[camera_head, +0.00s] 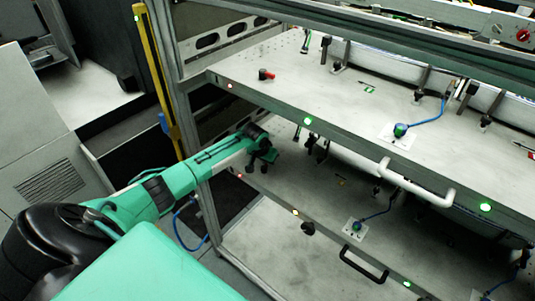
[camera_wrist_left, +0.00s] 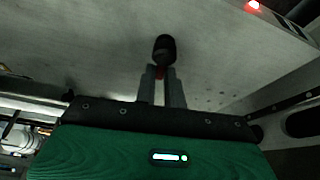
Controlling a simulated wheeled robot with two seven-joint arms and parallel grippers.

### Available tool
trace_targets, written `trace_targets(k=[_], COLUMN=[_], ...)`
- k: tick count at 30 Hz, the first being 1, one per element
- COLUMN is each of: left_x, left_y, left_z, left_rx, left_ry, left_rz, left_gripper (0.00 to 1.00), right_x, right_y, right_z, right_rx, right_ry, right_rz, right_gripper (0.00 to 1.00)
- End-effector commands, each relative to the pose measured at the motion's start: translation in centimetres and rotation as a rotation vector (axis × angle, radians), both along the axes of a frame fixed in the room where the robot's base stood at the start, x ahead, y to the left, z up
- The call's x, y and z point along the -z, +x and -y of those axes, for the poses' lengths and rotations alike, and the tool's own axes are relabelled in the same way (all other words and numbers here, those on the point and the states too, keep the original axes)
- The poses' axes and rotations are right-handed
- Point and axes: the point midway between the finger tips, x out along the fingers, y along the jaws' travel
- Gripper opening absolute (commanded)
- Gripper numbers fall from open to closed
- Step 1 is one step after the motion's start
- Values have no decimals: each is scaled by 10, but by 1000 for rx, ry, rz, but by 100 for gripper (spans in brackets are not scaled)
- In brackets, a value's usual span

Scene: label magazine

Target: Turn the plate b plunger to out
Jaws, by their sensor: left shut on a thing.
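The lower plate (camera_head: 290,180) is the second shelf of the rack, and my left gripper (camera_head: 266,157) is at its left front corner. In the left wrist view the left gripper (camera_wrist_left: 161,76) is shut on a plunger with a black knob (camera_wrist_left: 164,46). A bit of red shows between the fingertips. In the head view the gripper hides this plunger. I cannot read any plate letter. My right gripper is not in view.
The upper plate overhangs the lower one just above my left arm. A yellow post (camera_head: 158,80) stands left of the rack. A white handle (camera_head: 415,182) and a black handle (camera_head: 362,265) stick out from the plate fronts. Small indicator lamps line the edges.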

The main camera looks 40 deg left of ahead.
Motion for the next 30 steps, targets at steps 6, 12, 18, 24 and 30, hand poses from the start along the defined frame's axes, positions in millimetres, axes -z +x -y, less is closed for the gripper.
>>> trace_targets(k=[6, 12, 18, 24, 30], left_x=[-6, -5, -3, -2, -1], left_y=[-1, -1, -3, -5, -6], left_z=[-2, -5, -8, -11, -13], left_rx=[-207, -396, -579, -735, -847], left_ry=[-2, -2, -2, -1, 0], left_rz=[-1, -1, -1, -1, 0], left_gripper=[0, 0, 0, 0, 0], right_x=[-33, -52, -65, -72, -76], right_y=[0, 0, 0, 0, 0], right_z=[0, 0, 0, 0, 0], right_rx=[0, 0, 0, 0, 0], right_ry=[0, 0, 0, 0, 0], right_rz=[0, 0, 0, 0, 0], right_gripper=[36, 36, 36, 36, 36])
